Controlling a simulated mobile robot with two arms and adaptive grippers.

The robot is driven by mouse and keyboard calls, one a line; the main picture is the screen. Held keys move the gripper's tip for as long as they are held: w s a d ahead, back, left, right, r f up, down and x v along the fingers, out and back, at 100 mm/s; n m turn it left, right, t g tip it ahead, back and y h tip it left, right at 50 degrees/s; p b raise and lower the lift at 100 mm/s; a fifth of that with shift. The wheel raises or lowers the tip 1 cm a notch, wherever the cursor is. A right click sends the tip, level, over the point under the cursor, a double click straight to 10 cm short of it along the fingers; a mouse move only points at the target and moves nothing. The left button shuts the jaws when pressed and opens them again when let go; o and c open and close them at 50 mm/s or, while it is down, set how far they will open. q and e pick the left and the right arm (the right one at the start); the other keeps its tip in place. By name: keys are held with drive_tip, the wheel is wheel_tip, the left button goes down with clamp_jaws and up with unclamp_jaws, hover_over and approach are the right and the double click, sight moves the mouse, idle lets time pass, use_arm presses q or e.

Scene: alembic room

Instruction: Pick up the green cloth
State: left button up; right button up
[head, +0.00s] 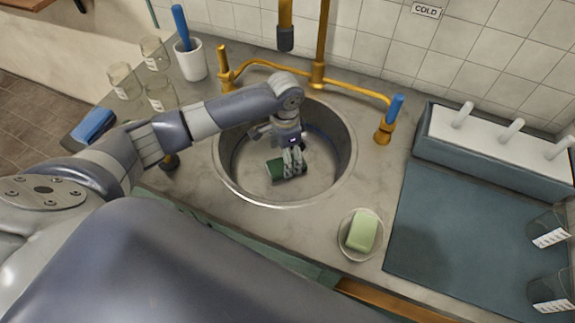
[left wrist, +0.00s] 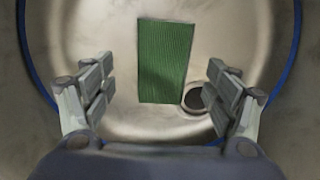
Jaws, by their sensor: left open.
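The green cloth (left wrist: 164,62) lies flat on the floor of the round metal sink (left wrist: 95,30), beside the dark drain (left wrist: 194,98). In the head view the cloth (head: 276,168) is partly hidden by my left gripper (head: 292,170), which reaches down into the sink (head: 347,150). In the left wrist view my left gripper (left wrist: 160,95) is open, its fingers on either side of the cloth's lower part with gaps to both. Nothing is between the fingers' pads in contact. My right gripper is not in view.
The sink's raised rim surrounds my left gripper. A brass faucet (head: 318,72) stands behind it. A soap dish with green soap (head: 361,231) sits at the front right. Glass jars (head: 124,82) and a white cup (head: 191,62) stand at the left.

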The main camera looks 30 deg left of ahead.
use_arm(q)
drive_tip(key=f, duration=0.3)
drive_tip(key=shift+w+f, duration=0.25)
drive_tip(key=shift+f, duration=0.2)
drive_tip(key=c, duration=1.1)
drive_tip(key=shift+c, duration=0.5)
drive_tip(key=shift+r, duration=0.4)
drive_tip(key=shift+s+r, duration=0.2)
drive_tip(key=s, duration=0.7)
drive_tip(key=shift+s+d+r, duration=0.25)
drive_tip(key=shift+s, duration=0.15)
wheel_tip(320, 180, up, 17)
drive_tip(key=p, duration=0.3)
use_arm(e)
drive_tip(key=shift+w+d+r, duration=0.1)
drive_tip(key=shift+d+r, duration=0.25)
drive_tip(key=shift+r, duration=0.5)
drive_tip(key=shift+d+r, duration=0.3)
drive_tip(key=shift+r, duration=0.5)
use_arm(q)
drive_tip(key=shift+w+f, duration=0.1)
drive_tip(key=shift+f, duration=0.05)
